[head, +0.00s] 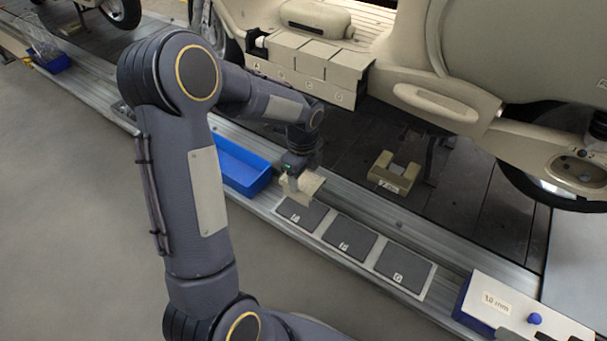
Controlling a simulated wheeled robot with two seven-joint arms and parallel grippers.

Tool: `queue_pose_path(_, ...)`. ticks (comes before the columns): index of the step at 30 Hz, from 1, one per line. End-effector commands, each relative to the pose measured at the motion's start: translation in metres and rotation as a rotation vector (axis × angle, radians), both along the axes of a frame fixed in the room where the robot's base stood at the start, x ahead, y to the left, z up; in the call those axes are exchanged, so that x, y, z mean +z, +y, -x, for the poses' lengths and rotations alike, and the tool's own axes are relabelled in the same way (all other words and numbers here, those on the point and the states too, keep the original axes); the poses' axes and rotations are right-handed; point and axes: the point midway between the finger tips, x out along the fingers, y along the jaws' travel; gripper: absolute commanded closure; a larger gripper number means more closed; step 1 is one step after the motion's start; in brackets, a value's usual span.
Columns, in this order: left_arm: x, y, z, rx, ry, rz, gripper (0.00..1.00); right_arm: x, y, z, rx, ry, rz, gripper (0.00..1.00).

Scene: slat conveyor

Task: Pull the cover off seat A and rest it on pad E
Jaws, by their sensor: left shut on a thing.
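The cover is tilted and partly hidden by the gripper. It is over or beside the leftmost pad (302,214), whose small label looks like E; I cannot tell whether they touch. Seat A (257,46), at the left end of the row on the scooter, looks uncovered, with a dark part showing. Beige covers (318,57) sit on the seats to its right. My right gripper is out of view.
Two more pads, the middle one (350,237) and the right one (404,265), are bare. A blue bin (240,168) stands left of the gripper. A beige notched block (394,174) lies on the dark slats. A white-topped box (520,310) with a blue knob is at lower right.

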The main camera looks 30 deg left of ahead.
Motion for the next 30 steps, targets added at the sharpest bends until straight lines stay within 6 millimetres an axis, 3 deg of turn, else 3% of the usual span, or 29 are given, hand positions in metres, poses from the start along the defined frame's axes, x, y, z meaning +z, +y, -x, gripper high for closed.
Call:
queue_pose_path(15,-0.049,0.0,0.0,0.002,0.001,0.001,0.68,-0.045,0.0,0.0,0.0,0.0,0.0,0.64)
queue_pose_path(30,-0.052,0.0,0.0,0.002,0.001,0.0,0.68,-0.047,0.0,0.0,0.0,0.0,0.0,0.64)
